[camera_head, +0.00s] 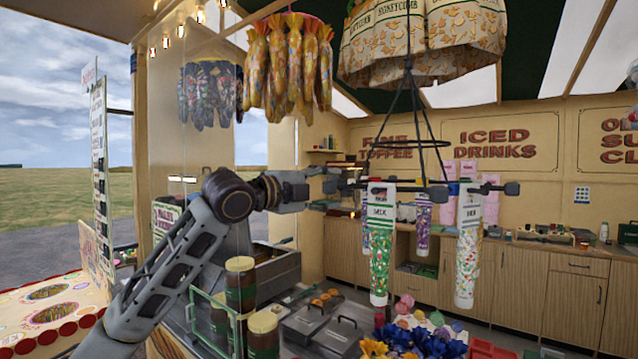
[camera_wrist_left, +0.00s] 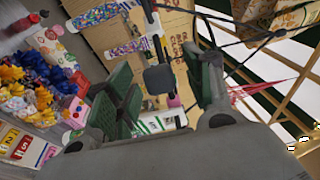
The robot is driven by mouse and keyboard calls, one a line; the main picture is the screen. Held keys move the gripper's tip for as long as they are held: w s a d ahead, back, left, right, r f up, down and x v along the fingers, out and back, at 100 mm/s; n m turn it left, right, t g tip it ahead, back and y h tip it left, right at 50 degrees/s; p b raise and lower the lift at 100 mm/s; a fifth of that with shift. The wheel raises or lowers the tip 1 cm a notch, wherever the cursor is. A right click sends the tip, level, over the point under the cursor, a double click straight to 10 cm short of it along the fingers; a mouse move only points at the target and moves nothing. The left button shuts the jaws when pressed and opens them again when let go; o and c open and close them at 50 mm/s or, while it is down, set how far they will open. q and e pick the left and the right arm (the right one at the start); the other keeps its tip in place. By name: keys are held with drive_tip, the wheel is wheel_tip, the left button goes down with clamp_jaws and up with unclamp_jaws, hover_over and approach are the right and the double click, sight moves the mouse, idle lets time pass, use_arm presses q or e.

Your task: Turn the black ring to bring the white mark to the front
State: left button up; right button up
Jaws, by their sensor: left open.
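The black ring (camera_head: 405,144) hangs level on dark cords under the awning. Below it is a black hanger (camera_head: 428,194) with arms ending in dark blocks; sweet bags hang from it. I cannot make out a white mark on either. My left gripper (camera_head: 338,188) is open at the left end of the hanger, beside the green-sweets bag (camera_head: 380,245). In the left wrist view, a dark end block (camera_wrist_left: 158,79) shows between the open fingers of my left gripper (camera_wrist_left: 163,88). I cannot tell whether they touch it. My right gripper is not in view.
A white bag (camera_head: 468,245) and a purple bag (camera_head: 423,228) hang at the right and behind. Golden bags (camera_head: 290,65) hang above left. Jars (camera_head: 240,285) stand on the counter below my left arm. Wooden cabinets (camera_head: 520,285) line the back.

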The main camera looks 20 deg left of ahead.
use_arm(q)
drive_tip(key=shift+w+d, duration=0.3)
drive_tip(key=shift+w, duration=0.15)
drive_tip(key=shift+f, duration=0.1)
drive_tip(key=c, duration=0.8)
drive_tip(key=shift+s+d, duration=0.1)
drive_tip(key=shift+s+d+p, duration=0.7)
drive_tip(key=shift+s+d, duration=1.25)
drive_tip(key=shift+d, duration=0.25)
drive_tip(key=shift+s+d, duration=0.1)
